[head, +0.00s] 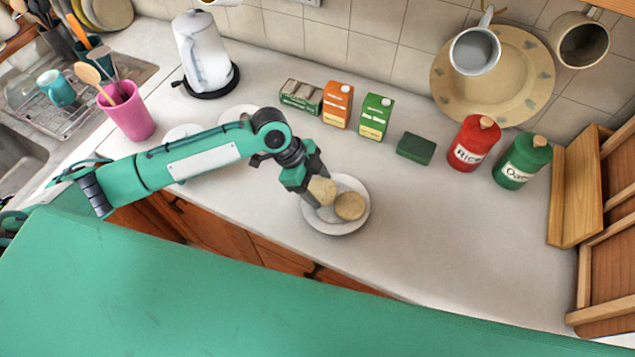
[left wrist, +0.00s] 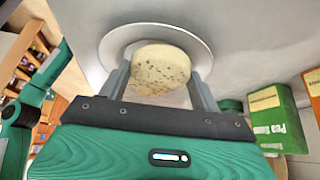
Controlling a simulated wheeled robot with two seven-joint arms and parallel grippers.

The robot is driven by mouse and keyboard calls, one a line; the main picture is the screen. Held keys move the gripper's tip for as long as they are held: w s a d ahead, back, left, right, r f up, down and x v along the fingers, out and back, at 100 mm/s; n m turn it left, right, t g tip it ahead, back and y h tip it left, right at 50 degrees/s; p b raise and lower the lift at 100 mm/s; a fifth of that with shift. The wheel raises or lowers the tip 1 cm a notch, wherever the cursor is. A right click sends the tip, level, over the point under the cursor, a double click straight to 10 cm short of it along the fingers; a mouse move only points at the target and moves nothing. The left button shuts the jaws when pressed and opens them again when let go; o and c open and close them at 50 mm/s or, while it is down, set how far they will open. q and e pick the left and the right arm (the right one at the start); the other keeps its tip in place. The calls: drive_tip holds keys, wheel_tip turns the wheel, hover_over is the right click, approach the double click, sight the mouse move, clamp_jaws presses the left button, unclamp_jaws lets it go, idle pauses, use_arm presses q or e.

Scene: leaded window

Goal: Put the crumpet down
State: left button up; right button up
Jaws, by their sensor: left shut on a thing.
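My left gripper (head: 314,192) is shut on a round, pale tan crumpet (head: 322,190) at the plate's left part. In the left wrist view this crumpet (left wrist: 162,68) sits between the two grey fingers, its pitted face showing. A second crumpet (head: 349,206) is on the white plate (head: 336,228), just right of the held one. The plate (left wrist: 112,43) also shows behind the held crumpet in the left wrist view. I cannot tell whether the held crumpet touches the plate or the other crumpet. My right gripper is not in view.
Behind the plate stand an orange carton (head: 337,104), a green carton (head: 375,117) and a dark green block (head: 416,148). Red (head: 474,145) and green (head: 522,160) canisters stand to the right. The counter (head: 440,225) right of the plate is clear.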

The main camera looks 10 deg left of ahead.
use_arm(q)
drive_tip(key=shift+f, duration=0.1)
drive_tip(key=o, duration=1)
drive_tip(key=b+v, duration=0.3)
drive_tip(key=v, duration=0.9)
drive_tip(key=shift+b, duration=0.35)
